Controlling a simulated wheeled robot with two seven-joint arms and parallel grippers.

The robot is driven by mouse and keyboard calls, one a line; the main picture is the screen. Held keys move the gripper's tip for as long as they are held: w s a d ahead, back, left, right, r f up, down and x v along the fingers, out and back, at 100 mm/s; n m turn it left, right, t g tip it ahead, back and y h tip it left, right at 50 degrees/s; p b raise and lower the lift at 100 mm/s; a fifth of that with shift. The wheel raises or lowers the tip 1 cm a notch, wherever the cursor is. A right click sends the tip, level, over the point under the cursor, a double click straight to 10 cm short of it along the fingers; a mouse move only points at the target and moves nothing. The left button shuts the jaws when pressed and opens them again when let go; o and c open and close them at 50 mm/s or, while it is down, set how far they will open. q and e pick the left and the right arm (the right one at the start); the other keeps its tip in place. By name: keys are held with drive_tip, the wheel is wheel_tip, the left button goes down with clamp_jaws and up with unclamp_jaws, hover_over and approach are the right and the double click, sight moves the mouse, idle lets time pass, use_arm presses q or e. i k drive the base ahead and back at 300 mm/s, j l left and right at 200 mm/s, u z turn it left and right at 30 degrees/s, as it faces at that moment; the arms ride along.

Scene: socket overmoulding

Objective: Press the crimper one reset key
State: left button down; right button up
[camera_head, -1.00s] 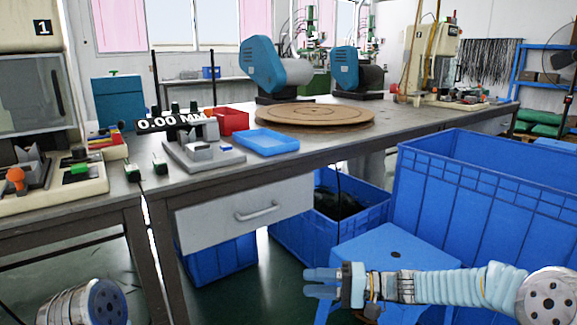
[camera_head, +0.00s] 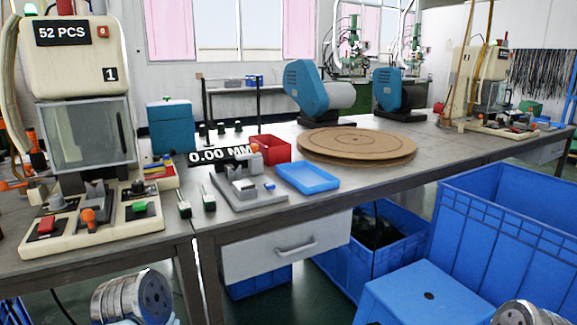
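Crimper one (camera_head: 82,62) stands on the bench at the left, a cream machine marked 1 with a clear guard. Its black display (camera_head: 62,33) reads 52 PCS. A small red key (camera_head: 102,31), with a mark that looks like 0, sits right of the display. On the base are a red button (camera_head: 46,225), an orange knob (camera_head: 88,216) and a green button (camera_head: 139,206). No reset label is readable. Only parts of my arms show at the bottom left and bottom right. Neither gripper is in view, and nothing of mine touches the crimper.
A measuring fixture (camera_head: 240,187) reading 0.00 MM, a blue tray (camera_head: 308,177), a red bin (camera_head: 271,148) and a round brown turntable (camera_head: 357,145) are right of the crimper. Blue crates (camera_head: 505,225) and a blue stool (camera_head: 420,290) stand on the floor at the right.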

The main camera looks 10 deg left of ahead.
sight(103, 31)
drive_tip(key=u, duration=1.45)
